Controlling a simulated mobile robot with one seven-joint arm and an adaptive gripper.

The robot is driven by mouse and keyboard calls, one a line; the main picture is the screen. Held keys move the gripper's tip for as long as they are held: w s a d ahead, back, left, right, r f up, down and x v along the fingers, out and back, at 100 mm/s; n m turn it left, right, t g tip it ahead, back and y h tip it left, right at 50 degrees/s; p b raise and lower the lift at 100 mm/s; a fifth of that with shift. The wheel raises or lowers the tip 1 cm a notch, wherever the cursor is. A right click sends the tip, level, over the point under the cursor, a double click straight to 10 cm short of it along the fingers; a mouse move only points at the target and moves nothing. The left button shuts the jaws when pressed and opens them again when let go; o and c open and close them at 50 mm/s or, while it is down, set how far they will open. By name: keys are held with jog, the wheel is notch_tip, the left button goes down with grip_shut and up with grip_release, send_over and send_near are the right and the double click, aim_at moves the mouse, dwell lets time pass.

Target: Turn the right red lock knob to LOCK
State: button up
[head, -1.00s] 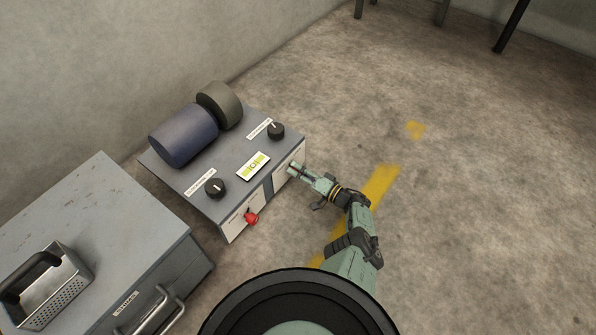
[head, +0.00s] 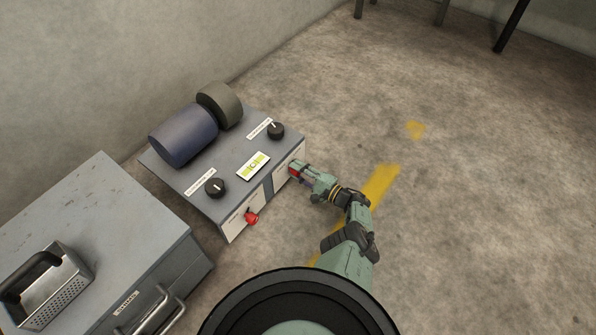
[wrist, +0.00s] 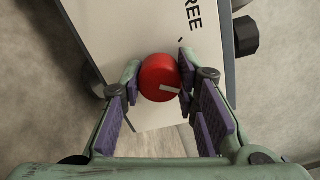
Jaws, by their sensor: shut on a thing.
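The right red lock knob (wrist: 159,78) sits between my fingertips in the wrist view, with a pale pointer mark on its face. Part of it also shows at my fingertips in the head view (head: 293,170). My gripper (wrist: 160,84) is shut on this knob, one finger on each side. In the head view my gripper (head: 297,172) reaches the right end of the unit's white front panel (wrist: 152,35). Letters reading "REE" show on the panel above the knob. The LOCK label is not readable in either view.
The left red knob (head: 251,218) is on the same front. Two black dials (head: 215,187) and (head: 276,130) and a small display (head: 253,166) are on top, with a blue cylinder (head: 184,135) behind. A grey cabinet (head: 105,225) stands at left. Floor to the right is clear.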

jog(key=shift+m, duration=0.3)
jog(key=o, duration=1.2)
jog(key=shift+c, duration=0.2)
